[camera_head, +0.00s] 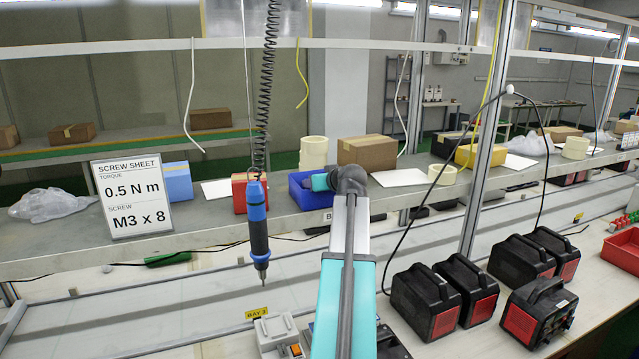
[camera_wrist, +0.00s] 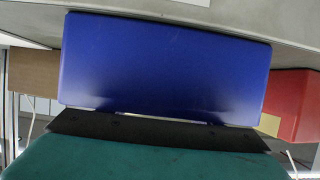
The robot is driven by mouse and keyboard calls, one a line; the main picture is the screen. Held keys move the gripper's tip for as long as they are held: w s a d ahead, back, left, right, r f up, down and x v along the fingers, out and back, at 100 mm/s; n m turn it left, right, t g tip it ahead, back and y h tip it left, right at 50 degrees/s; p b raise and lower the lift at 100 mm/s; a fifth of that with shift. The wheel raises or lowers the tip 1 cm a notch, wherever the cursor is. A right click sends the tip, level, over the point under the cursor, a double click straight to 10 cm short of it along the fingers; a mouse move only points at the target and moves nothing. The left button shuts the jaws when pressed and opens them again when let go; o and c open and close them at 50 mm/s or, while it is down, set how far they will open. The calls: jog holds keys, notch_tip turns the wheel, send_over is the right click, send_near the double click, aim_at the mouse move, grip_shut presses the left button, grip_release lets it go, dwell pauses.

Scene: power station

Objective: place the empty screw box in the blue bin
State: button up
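The blue bin (camera_head: 311,199) stands on the shelf, right of a red box (camera_head: 240,196). My gripper (camera_head: 322,182) is at the end of the arm, over or inside the bin; the dark wrist joint partly covers it. In the wrist view a plain blue surface (camera_wrist: 165,65), which looks like the bin, fills the middle above a dark bar and my teal gripper body. The fingertips are not clearly visible, so I cannot tell whether they are open or hold anything. I cannot single out an empty screw box with certainty.
A cardboard box (camera_head: 367,151) and cream rolls (camera_head: 314,152) stand behind the bin. A blue box (camera_head: 177,181) and a screw sheet sign (camera_head: 131,195) stand left. A screwdriver (camera_head: 259,230) hangs from a coiled cable left of my arm. Black-and-red power packs (camera_head: 437,297) occupy the front right.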

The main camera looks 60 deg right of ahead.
jog(key=shift+o, duration=1.3)
jog(key=shift+r, duration=0.15)
jog(key=b+v, duration=0.2)
jog(key=v, duration=1)
jog(key=shift+s, duration=0.15)
